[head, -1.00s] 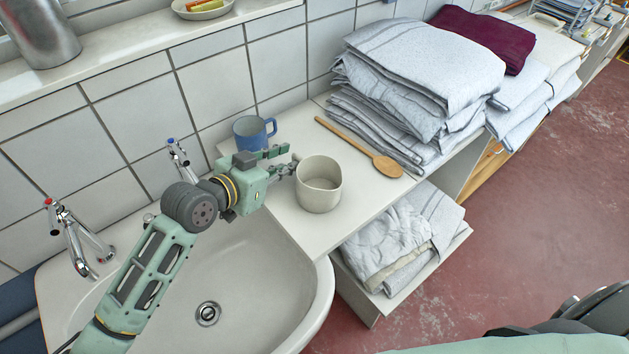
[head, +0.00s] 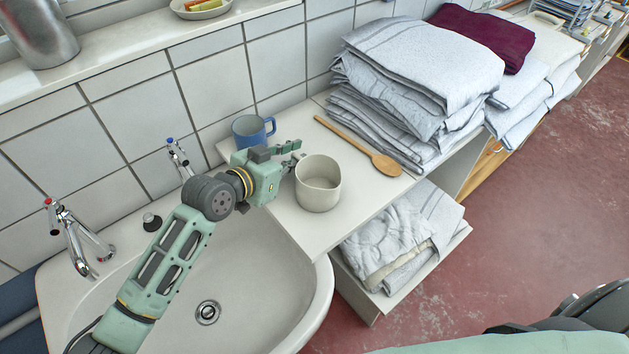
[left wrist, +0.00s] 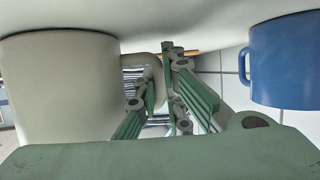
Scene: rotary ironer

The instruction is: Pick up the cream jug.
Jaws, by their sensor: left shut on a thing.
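The cream jug (head: 318,195) stands upright on the white shelf beside the sink, its mouth open upward. It also fills the left side of the left wrist view (left wrist: 58,90), where the picture looks upside down. My left gripper (head: 293,152) is at the jug's left-rear side. In the left wrist view its green fingers (left wrist: 165,85) are shut on the jug's handle, which is mostly hidden by them. I cannot see any gap opening under the jug. My right gripper is not in view.
A blue mug (head: 248,131) stands close behind my left gripper. A wooden spoon (head: 385,165) lies right of the jug, by the stacked grey linens (head: 415,75). The sink (head: 255,290) is in front, with taps by the tiled wall. The shelf's front is clear.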

